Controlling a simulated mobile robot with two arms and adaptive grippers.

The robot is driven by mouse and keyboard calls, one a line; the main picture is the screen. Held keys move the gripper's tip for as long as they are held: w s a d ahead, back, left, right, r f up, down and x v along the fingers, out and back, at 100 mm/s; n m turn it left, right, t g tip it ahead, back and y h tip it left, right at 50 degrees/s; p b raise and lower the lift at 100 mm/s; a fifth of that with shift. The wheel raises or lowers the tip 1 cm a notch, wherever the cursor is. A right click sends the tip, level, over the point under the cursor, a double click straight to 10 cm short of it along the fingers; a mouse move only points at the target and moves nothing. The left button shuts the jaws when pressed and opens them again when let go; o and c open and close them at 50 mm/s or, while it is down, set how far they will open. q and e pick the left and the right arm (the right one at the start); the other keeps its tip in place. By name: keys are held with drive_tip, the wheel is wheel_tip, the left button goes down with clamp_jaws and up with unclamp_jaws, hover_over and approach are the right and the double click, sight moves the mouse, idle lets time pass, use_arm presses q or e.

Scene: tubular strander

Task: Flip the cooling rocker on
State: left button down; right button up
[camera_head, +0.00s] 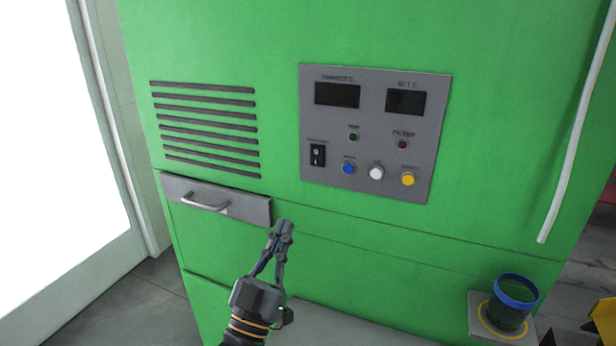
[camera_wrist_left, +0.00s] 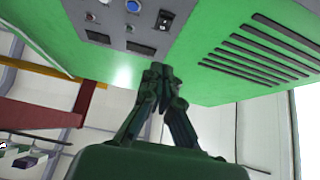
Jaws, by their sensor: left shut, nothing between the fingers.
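The black rocker switch (camera_head: 317,155) sits at the left of the grey control panel (camera_head: 437,140) on the green cabinet, left of a blue button (camera_head: 348,168). It also shows in the left wrist view (camera_wrist_left: 164,20), near the top. The rocker's label is too small to read. My left gripper (camera_head: 282,226) is shut and empty, in front of the cabinet, below and left of the rocker and apart from it. In the left wrist view the closed fingertips (camera_wrist_left: 160,72) appear below the panel. My right gripper is not in view.
The panel also has a white button (camera_head: 376,173), a yellow button (camera_head: 407,178), two small lamps and two dark displays. A drawer with a handle (camera_head: 206,203) is left of my gripper. A blue-rimmed cup (camera_head: 516,290) stands on a ledge at lower right.

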sight(315, 159)
use_arm(q)
drive_tip(key=p+x, duration=0.1)
drive_tip(key=x, duration=0.3)
drive_tip(key=f+p+x, duration=0.1)
drive_tip(key=p+x, duration=0.1)
drive_tip(key=x, duration=0.2)
drive_tip(key=w+p+x, duration=0.1)
drive_tip(key=x, duration=0.3)
drive_tip(key=shift+w+d+f, duration=0.2)
drive_tip(key=shift+d+f, duration=0.05)
drive_tip(key=shift+d, duration=0.1)
drive_tip(key=shift+w+d+f+p, duration=0.2)
drive_tip(key=shift+w+p, duration=0.1)
drive_tip(key=shift+w, duration=0.15)
